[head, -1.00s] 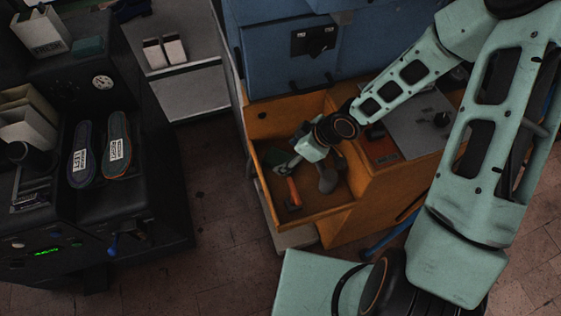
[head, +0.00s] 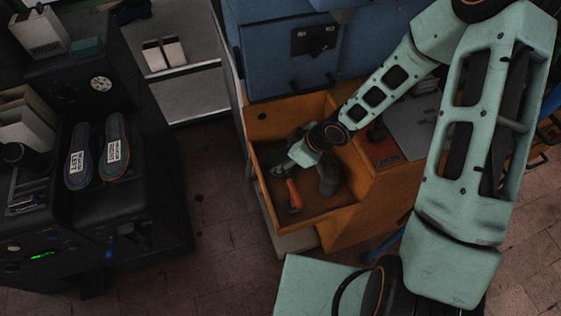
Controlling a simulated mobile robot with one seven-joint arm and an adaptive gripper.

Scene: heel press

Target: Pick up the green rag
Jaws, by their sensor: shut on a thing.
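My gripper (head: 283,170) reaches down into the open orange drawer (head: 335,226), near its left side. It is shut on a small dark, greenish thing that looks like the green rag; the fingers and the dim light hide most of it. The orange-handled tool (head: 294,194) lies just below my gripper on the drawer floor. A dark grey tool (head: 328,180) lies to the right of it. I cannot tell whether the rag still touches the drawer floor.
Drawer walls surround my gripper closely, with the blue cabinet (head: 280,50) behind. At the left, a black press (head: 140,205) carries two insoles (head: 115,150), a gauge (head: 101,82) and a dark green block-like item (head: 88,47). Floor between press and drawer is clear.

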